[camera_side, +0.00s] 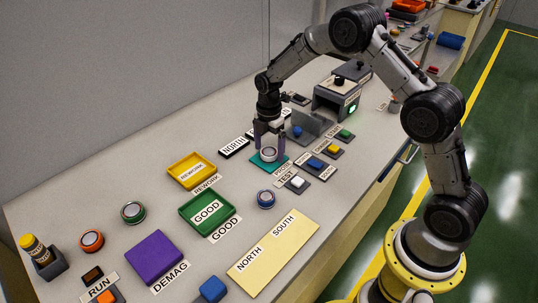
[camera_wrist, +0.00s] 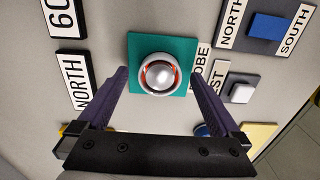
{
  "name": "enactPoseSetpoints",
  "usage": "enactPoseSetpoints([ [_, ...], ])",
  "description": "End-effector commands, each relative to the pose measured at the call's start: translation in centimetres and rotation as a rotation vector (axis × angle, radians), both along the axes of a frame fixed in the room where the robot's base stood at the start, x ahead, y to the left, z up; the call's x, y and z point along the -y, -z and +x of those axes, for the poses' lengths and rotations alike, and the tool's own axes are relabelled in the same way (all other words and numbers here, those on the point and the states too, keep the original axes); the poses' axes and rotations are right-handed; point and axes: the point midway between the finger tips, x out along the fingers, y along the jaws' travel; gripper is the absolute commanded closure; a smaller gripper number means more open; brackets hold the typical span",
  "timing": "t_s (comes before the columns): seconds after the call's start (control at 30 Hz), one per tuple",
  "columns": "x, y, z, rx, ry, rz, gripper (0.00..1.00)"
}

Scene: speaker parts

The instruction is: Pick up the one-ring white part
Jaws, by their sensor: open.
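A white round part (camera_wrist: 160,74) with a silver dome and a reddish ring inside its rim sits on the teal pad (camera_wrist: 136,42) by the PROBE label. It also shows in the side view (camera_side: 268,153). I cannot count its rings clearly. My gripper (camera_side: 269,145) is above the pad, pointing down. Its purple fingers are open, one on either side of the white part in the wrist view. The side view does not show clearly whether they touch it.
Round parts with orange (camera_side: 91,240), green (camera_side: 133,211) and blue (camera_side: 266,198) rims stand on the table. A yellow REWORK tray (camera_side: 210,164), green GOOD tray (camera_side: 187,213) and purple DEMAG pad (camera_side: 154,257) lie to the left. Button boxes (camera_side: 298,184) stand close right of the pad.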

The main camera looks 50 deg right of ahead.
Motion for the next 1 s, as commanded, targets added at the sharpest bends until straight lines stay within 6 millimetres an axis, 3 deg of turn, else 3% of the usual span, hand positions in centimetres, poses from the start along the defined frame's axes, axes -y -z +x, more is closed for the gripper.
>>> enactPoseSetpoints([
  [0.27, 0.0, 0.23, 0.0, 0.0, 0.0, 0.0, 0.02],
  [0.8, 0.01, 0.2, 0.01, 0.001, 0.0, 0.0, 0.99],
  [1.0, 0.02, 0.08, 0.09, 0.003, 0.0, 0.0, 1.0],
])
